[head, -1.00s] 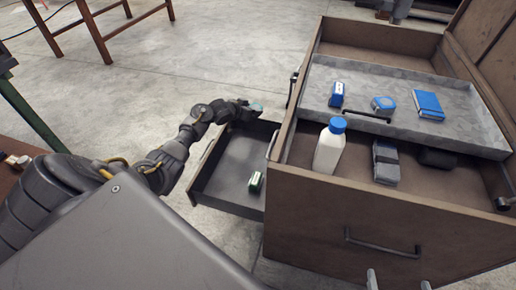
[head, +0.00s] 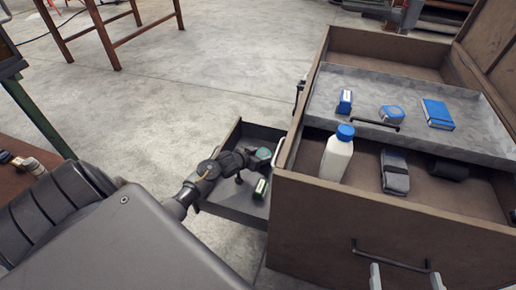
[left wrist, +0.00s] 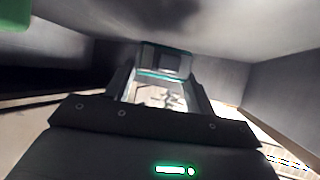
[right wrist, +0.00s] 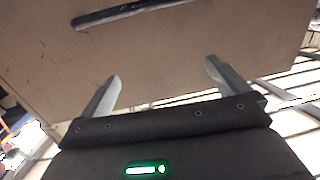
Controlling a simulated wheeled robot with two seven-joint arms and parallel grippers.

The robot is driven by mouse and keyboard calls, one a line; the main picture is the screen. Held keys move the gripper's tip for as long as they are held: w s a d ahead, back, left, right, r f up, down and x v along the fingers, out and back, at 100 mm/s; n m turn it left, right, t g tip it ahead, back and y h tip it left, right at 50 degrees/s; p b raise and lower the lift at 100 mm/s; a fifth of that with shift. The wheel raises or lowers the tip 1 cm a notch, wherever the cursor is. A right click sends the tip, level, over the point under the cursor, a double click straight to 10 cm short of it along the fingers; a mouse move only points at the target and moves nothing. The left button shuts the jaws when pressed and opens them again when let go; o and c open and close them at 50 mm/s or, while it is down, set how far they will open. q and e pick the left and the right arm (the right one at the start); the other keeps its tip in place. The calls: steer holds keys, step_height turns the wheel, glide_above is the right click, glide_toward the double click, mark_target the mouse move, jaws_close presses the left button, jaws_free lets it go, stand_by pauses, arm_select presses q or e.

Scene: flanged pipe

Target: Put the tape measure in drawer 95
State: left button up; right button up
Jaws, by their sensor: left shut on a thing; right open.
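My left gripper (head: 252,158) is shut on a small dark-grey and teal thing (head: 263,153), which looks like the tape measure. In the left wrist view it sits between the fingertips (left wrist: 166,60). The left gripper is over the open side drawer (head: 236,208), a dark grey tray pulled out left of the cabinet. Drawer walls surround it in the left wrist view. No drawer number is readable. My right gripper (right wrist: 162,85) is open and empty, in front of the cabinet's closed lower front; its fingertips show at the bottom of the head view (head: 406,280).
A green-and-white box (head: 261,188) is in the side drawer, beside the left gripper. The brown cabinet (head: 320,215) holds a grey tray (head: 360,90) with several blue items; below are a white bottle (head: 336,158), a grey item (head: 395,172) and a dark item (head: 447,169).

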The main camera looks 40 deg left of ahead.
arm_select(q)
step_height(320, 180, down, 2)
steer(key=shift+w+a+f+b, duration=0.1)
steer(key=shift+f+b, duration=0.05)
steer(key=shift+b, duration=0.3)
arm_select(e)
steer(key=r+y, duration=0.1)
steer(key=a+r+t, duration=0.1)
steer(key=r, duration=0.1)
steer(key=s+a+r+n+t+y, duration=0.1)
steer(key=shift+s+r+y, duration=0.1)
steer(key=shift+r+y, duration=0.1)
steer(key=shift+y, duration=0.1)
arm_select(q)
steer(key=shift+f, duration=0.1)
steer(key=o, duration=0.7)
steer(key=shift+f, duration=0.15)
steer(key=o, duration=0.5)
steer(key=shift+c, duration=0.2)
arm_select(e)
steer(key=shift+r+t, duration=0.15)
steer(key=shift+t, duration=0.15)
